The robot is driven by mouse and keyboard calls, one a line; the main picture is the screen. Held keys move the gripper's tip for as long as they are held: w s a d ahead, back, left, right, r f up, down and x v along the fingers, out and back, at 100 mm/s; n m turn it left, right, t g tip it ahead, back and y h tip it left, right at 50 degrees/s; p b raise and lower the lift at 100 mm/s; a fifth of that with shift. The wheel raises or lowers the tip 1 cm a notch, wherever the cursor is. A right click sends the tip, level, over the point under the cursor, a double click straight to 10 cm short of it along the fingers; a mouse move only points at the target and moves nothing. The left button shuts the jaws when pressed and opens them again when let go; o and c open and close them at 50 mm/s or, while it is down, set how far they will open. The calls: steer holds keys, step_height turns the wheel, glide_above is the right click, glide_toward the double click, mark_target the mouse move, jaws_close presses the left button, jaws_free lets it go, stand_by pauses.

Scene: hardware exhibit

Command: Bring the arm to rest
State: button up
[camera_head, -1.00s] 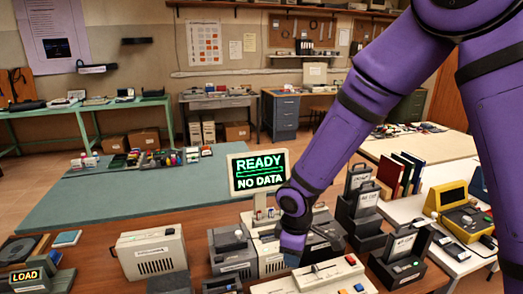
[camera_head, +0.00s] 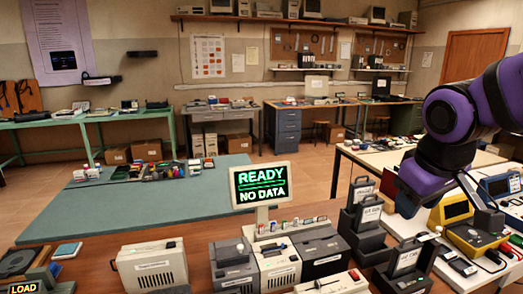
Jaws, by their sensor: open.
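My purple arm with black joints reaches in from the right edge in the head view. It bends at a large round joint, and its lower end with my gripper (camera_head: 407,208) hangs above the right side of the tables. My gripper is open, with nothing seen in it. Its fingers are small and dark here and hard to make out. It shows to the right of the black upright cartridges (camera_head: 366,212) and to the left of the yellow device (camera_head: 474,238). I cannot tell its exact height above them.
A screen reading READY NO DATA (camera_head: 260,185) stands behind grey consoles (camera_head: 233,265) on the brown front table. A beige box (camera_head: 152,264) stands left of them. A green mat (camera_head: 110,208) lies behind, mostly bare. A pale table (camera_head: 370,157) is at right.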

steer(key=s+d+r+m+t, duration=0.1)
steer(key=s+d+r+m, duration=0.2)
steer(key=s, duration=0.7)
steer(key=shift+d+r+m+y, duration=0.35)
steer(key=shift+r+m+y, duration=0.05)
steer(key=shift+r, duration=0.3)
